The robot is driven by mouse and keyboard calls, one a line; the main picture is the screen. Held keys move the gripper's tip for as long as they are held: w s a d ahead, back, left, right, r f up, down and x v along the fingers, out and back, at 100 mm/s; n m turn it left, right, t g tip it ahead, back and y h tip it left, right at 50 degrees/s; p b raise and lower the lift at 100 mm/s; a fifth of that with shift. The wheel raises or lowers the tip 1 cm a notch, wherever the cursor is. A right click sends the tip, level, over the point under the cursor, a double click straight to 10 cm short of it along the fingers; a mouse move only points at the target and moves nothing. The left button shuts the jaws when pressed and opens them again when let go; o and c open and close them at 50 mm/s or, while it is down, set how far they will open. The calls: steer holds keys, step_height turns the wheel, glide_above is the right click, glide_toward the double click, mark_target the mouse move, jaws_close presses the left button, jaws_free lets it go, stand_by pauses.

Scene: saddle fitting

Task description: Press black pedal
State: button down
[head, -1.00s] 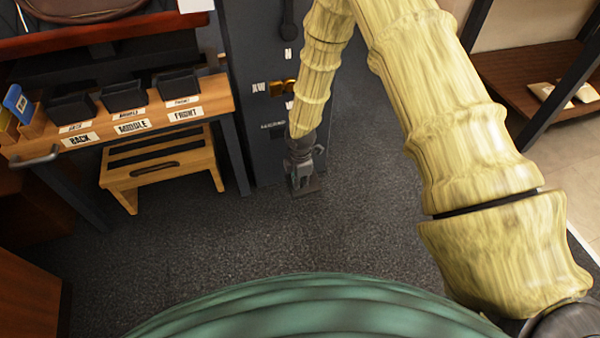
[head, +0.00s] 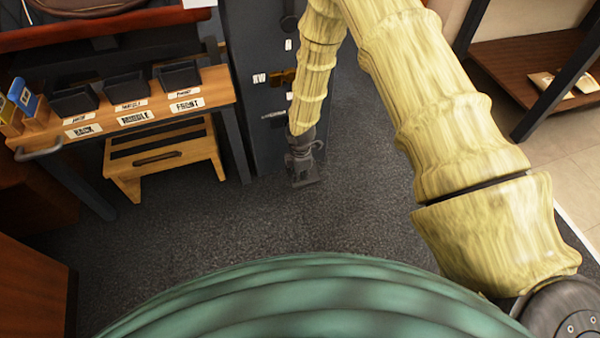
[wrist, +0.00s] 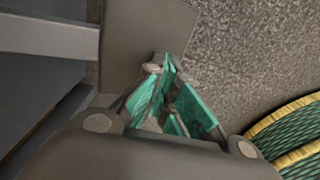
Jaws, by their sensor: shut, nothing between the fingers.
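The black pedal is a flat dark plate (head: 305,183) low at the foot of the dark cabinet, just above the carpet. In the wrist view the plate (wrist: 125,40) lies beyond my fingertips, with a grey bar (wrist: 45,36) running to it from the left. My gripper (head: 301,176) points down at the pedal, and its body hides part of it. In the wrist view my gripper (wrist: 165,70) is shut and empty, with teal finger pads and its tips overlapping the plate's lower right edge. I cannot tell whether the tips touch it or whether it is pressed.
The dark cabinet (head: 262,90) stands right behind my gripper. A wooden bench with labelled bins (head: 125,105) and a wooden step stool (head: 165,160) are on the left. A brown shelf (head: 520,75) is at the right. The carpet (head: 230,225) in front is clear.

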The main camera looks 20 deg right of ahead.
steer(key=s+r+p, duration=0.4)
steer(key=r+p, duration=0.2)
steer(key=r, duration=0.7)
steer(key=shift+s+p, duration=0.2)
steer(key=shift+p, duration=0.15)
steer(key=shift+d+r, duration=0.1)
steer(key=shift+d, duration=0.05)
steer(key=w+r+b, duration=0.4)
steer(key=w+r, duration=0.1)
steer(key=r, duration=0.2)
steer(key=shift+r, duration=0.15)
step_height(320, 180, down, 14)
steer(key=b, duration=0.7)
steer(key=shift+b, duration=0.35)
